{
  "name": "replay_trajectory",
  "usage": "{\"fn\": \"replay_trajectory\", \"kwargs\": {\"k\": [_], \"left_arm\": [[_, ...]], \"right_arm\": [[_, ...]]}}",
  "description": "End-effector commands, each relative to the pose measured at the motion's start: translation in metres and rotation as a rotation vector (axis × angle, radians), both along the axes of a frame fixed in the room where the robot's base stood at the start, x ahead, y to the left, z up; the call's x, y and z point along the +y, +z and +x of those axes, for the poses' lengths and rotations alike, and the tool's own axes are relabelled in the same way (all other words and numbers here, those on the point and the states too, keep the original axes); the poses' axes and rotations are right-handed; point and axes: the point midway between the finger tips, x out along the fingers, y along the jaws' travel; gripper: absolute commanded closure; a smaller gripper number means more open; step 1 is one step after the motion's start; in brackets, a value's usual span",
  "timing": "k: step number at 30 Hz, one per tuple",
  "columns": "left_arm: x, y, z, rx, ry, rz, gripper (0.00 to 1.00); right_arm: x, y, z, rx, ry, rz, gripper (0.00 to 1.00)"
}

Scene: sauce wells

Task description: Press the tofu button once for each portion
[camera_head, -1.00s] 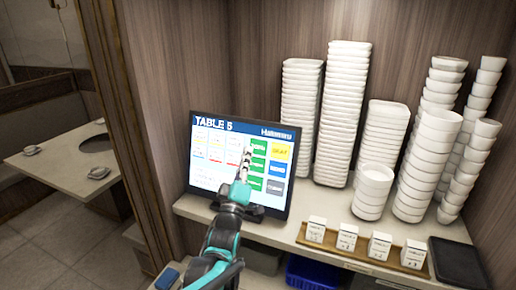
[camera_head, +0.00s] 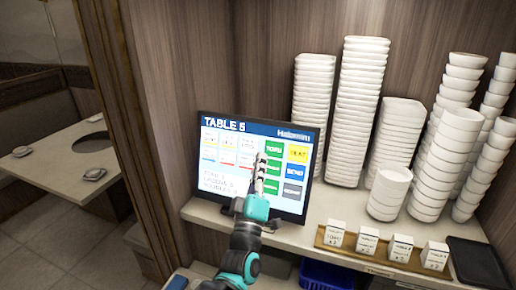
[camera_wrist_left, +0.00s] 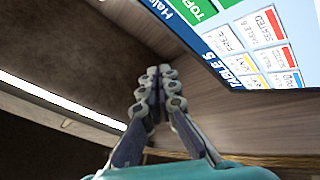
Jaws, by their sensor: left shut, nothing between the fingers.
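The touch screen (camera_head: 225,170) headed TABLE 5 stands on the shelf. Its green tofu button (camera_head: 273,146) is at the top of a column of green buttons. My left gripper (camera_head: 262,157) is shut and empty, its tips just below and left of the tofu button in the head view. I cannot tell whether they touch the screen. The fingers cover part of the lower green buttons. In the left wrist view the shut fingers (camera_wrist_left: 158,75) point up, with the screen (camera_wrist_left: 260,50) at upper right and apart from them in the picture. My right gripper is not in view.
White bowls stand in tall stacks (camera_head: 360,110) right of the screen. Several small labelled boxes (camera_head: 402,248) sit on a wooden tray at the shelf front. A black tray (camera_head: 478,262) lies to their right. A blue bin (camera_head: 325,274) is below.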

Motion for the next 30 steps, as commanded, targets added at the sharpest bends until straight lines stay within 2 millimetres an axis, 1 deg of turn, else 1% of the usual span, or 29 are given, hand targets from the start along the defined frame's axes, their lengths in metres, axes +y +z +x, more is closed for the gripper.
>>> {"fn": "replay_trajectory", "kwargs": {"k": [7,11,14,24,30], "left_arm": [[0.000,0.000,0.001,0.000,0.001,0.000,1.00],[-0.001,-0.003,0.007,0.000,0.001,0.000,1.00],[-0.005,-0.007,0.017,0.000,0.001,0.000,1.00],[-0.018,-0.022,0.060,0.000,0.001,-0.001,1.00],[-0.024,-0.026,0.076,0.000,0.001,-0.001,1.00]], "right_arm": [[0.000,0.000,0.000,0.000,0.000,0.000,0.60],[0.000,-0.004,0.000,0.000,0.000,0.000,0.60],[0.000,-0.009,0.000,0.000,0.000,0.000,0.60],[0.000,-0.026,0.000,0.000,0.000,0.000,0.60],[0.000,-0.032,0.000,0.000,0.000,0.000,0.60]]}}
